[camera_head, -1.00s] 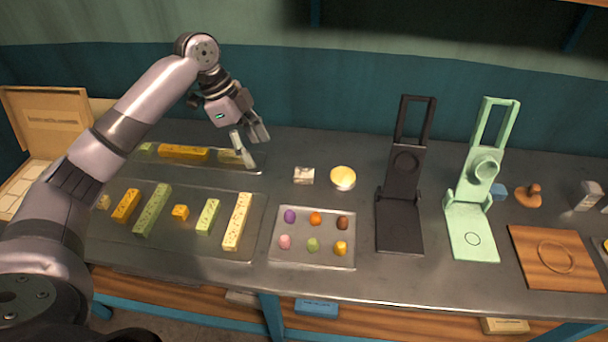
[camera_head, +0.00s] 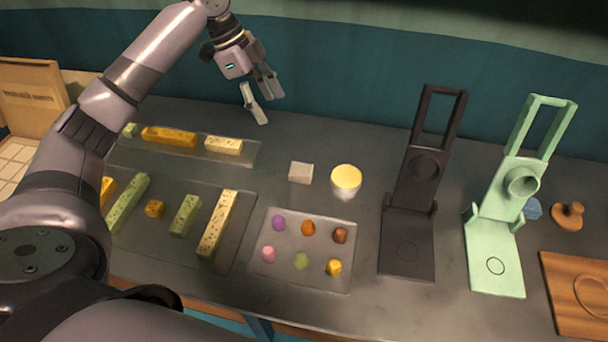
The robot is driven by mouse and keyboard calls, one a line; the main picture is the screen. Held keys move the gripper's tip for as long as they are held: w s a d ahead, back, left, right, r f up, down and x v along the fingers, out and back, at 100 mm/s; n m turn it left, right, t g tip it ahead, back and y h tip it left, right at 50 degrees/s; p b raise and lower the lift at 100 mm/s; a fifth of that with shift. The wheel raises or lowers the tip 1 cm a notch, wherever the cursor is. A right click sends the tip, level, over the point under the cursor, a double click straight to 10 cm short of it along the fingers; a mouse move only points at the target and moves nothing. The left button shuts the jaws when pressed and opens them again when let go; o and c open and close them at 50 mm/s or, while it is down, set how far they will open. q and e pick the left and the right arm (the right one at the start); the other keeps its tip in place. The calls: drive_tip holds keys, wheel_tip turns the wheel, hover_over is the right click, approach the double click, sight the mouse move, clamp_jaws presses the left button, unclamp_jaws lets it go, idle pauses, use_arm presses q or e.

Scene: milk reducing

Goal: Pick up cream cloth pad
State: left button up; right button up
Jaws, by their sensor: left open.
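The cream cloth pad (camera_head: 301,172) looks like a small pale square block lying flat on the grey table (camera_head: 310,130), just left of a round container with a pale yellow top (camera_head: 346,178). My left gripper (camera_head: 266,106) is open and empty. Its two fingers point down and to the right, apart from each other. In the picture it is above and a little left of the pad, clear of it. The pad is fully visible. My right gripper is not in view.
A tray of small coloured pieces (camera_head: 314,282) lies in front of the pad. Trays with several coloured bars (camera_head: 217,222) are at left. A black press (camera_head: 408,240) and a green press (camera_head: 495,245) stand at right. Bare table surrounds the pad's far side.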

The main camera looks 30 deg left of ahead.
use_arm(q)
wheel_tip(320, 180, down, 4)
drive_tip(key=b, duration=0.3)
drive_tip(key=p, duration=0.2)
hover_over(300, 169)
drive_tip(key=s+a, duration=0.1)
drive_tip(key=a, duration=0.2)
drive_tip(key=f, duration=1)
drive_tip(key=shift+d+f, duration=0.25)
drive_tip(key=shift+f, duration=0.1)
drive_tip(key=shift+p+x, duration=0.75)
drive_tip(key=shift+x, duration=2.2)
drive_tip(key=shift+w, duration=0.15)
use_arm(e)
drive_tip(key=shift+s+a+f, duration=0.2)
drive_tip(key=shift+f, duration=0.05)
use_arm(q)
drive_tip(key=shift+c, duration=0.2)
drive_tip(key=c, duration=1.2)
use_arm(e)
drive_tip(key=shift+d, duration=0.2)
use_arm(q)
drive_tip(key=shift+a, duration=0.1)
drive_tip(key=shift+r, duration=0.1)
